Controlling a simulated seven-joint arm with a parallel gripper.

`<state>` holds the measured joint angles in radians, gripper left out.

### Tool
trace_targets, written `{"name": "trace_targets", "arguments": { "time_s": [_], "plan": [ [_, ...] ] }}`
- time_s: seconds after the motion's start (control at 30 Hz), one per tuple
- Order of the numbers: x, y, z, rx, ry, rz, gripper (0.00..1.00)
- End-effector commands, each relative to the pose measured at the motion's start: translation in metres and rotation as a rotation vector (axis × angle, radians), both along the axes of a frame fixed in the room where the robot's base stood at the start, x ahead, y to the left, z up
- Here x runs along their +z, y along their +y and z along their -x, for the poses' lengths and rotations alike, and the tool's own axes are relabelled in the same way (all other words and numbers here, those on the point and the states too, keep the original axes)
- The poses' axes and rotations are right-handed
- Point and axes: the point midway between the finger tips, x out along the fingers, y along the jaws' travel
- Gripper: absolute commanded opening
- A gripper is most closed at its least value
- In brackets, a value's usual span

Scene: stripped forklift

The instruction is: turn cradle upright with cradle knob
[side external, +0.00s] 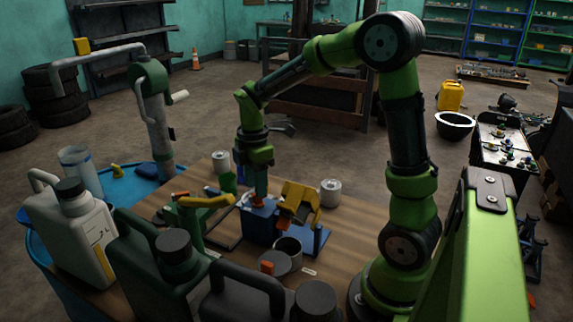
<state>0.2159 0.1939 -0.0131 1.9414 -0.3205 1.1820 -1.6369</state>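The cradle appears to be the yellow piece (299,197) on a blue stand (313,240) near the middle of the wooden bench; it looks tilted. A blue block (260,224) is just left of it. My gripper (257,201) points down right above this block, beside the cradle's left side.
A green clamp with a yellow handle (205,201) stands left of my gripper. White spools stand behind (221,161) and at right (331,192). A dark cup (288,248) is in front. Large jugs (70,228) crowd the bench's near left edge. A green pump (152,85) stands at left.

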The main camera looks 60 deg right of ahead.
Motion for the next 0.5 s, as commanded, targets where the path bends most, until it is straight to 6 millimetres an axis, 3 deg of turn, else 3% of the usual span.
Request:
{"name": "trace_targets", "arguments": {
  "time_s": [0.2, 0.5],
  "plan": [
    [-0.021, 0.0, 0.0, 0.0, 0.001, 0.0, 0.38],
    [-0.024, 0.0, 0.0, 0.0, -0.001, 0.0, 0.38]
  ]
}}
